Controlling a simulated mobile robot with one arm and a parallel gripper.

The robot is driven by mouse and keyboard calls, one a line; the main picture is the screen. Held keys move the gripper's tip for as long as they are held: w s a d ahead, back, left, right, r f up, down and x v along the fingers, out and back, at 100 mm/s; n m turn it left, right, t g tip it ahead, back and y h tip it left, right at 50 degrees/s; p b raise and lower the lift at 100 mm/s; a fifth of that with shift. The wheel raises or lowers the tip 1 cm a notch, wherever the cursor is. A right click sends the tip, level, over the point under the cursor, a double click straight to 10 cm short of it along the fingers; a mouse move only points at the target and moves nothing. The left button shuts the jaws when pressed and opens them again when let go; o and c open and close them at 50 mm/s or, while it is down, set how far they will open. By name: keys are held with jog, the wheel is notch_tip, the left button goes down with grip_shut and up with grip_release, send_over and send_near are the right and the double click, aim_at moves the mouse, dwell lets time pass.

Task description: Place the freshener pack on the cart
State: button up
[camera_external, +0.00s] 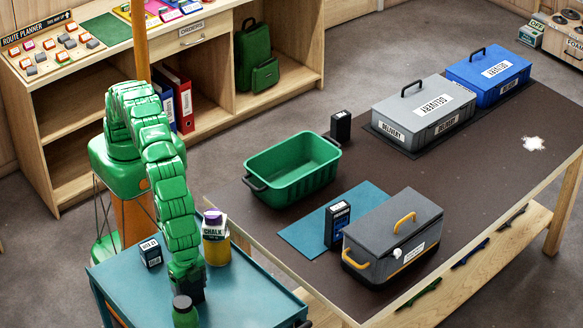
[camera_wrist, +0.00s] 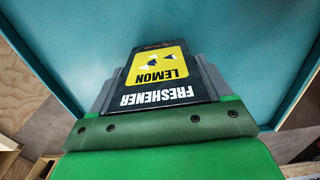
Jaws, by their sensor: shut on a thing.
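The freshener pack (camera_wrist: 160,66) is black with a yellow "LEMON" label and shows upside down in the wrist view. My gripper (camera_wrist: 158,88) is shut on it, with a grey finger at each side. The cart (camera_external: 240,290) is a blue-teal trolley at the lower left of the external view. Its blue top and rim (camera_wrist: 250,35) fill much of the wrist view behind the pack. In the external view my gripper (camera_external: 189,288) is low over the cart top, and the pack is hard to make out there. I cannot tell whether the pack touches the top.
The cart also bears a small dark box (camera_external: 151,253), a chalk bottle (camera_external: 216,247) and a green bottle (camera_external: 185,313) close to my gripper. To the right, a table holds a green bin (camera_external: 292,172), a grey cooler (camera_external: 393,238) and two dark packs. The cart's right side looks clear.

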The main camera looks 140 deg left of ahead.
jog(key=shift+f, duration=0.15)
jog(key=o, duration=1)
notch_tip(320, 180, up, 12)
jog(key=shift+r, duration=0.2)
jog(key=shift+s+a+r, duration=0.1)
jog(key=s+a+r, duration=0.4)
jog(key=s+a, duration=0.1)
jog(key=s, duration=0.4)
jog(key=s+a+r+g, duration=0.1)
jog(key=s+a+r, duration=0.2)
jog(key=s+a, duration=0.35)
jog(key=s+a+r, duration=0.4)
jog(key=s, duration=0.7)
jog(key=shift+g, duration=0.4)
jog(key=s+a+f, duration=0.1)
jog(key=s+a, duration=0.1)
jog(key=s, duration=0.7)
jog(key=s+a+f, duration=0.2)
jog(key=s, duration=0.8)
jog(key=s+a+f, duration=0.1)
jog(key=s+a, duration=0.1)
jog(key=s, duration=0.7)
jog(key=shift+s+a+f, duration=0.15)
jog(key=shift+a+f, duration=0.1)
jog(key=shift+f, duration=0.15)
